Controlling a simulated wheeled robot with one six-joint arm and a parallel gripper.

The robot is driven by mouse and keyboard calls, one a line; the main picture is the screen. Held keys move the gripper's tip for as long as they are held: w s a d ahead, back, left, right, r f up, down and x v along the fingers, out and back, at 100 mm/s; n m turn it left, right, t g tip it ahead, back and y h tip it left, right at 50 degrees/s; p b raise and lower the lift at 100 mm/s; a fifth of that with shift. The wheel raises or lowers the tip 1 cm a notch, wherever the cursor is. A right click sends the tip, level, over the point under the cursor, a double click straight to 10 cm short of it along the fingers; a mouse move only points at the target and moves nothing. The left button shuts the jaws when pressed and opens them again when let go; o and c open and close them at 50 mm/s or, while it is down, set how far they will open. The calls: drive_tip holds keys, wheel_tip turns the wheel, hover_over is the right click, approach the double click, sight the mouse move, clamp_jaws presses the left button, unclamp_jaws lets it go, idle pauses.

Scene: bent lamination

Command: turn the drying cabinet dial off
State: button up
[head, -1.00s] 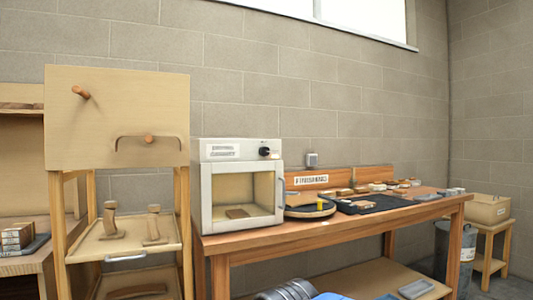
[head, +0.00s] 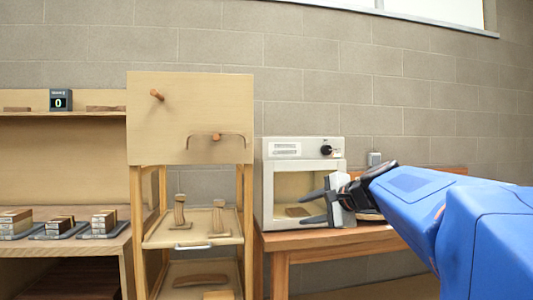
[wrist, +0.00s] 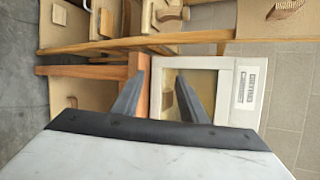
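The drying cabinet (head: 267,190) is a pale grey box with a glass-fronted opening, standing on the left end of the wooden bench. Its black dial (head: 326,150) is at the upper right of its front; I cannot read its setting. My gripper (head: 308,208) is open and empty in front of the cabinet's lower door area, below the dial. In the wrist view the fingers (wrist: 163,97) are spread before the cabinet front (wrist: 240,65), which appears turned sideways. The dial does not show clearly there. My arm hides the cabinet's lower right side.
A wooden rack (head: 190,118) with pegs and shelves stands left of the cabinet. Further left is a bench with several stacked blocks (head: 103,222). The wooden bench (head: 285,243) carries the cabinet, and my blue arm covers much of its right part.

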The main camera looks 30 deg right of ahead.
drive_tip(key=w+d+r+m+t+h, duration=0.1)
drive_tip(key=d+r+m+t+h, duration=0.3)
drive_tip(key=d+r, duration=0.65)
drive_tip(key=m, duration=0.5)
approach(328, 150)
drive_tip(key=shift+t+h, duration=0.3)
drive_tip(key=shift+t, duration=0.1)
drive_tip(key=w, duration=0.5)
drive_tip(key=w+d, duration=0.1)
drive_tip(key=w, duration=0.2)
drive_tip(key=shift+d+f, duration=0.1)
drive_tip(key=shift+f, duration=0.2)
drive_tip(key=shift+c, duration=0.6)
drive_tip(key=c, duration=0.6)
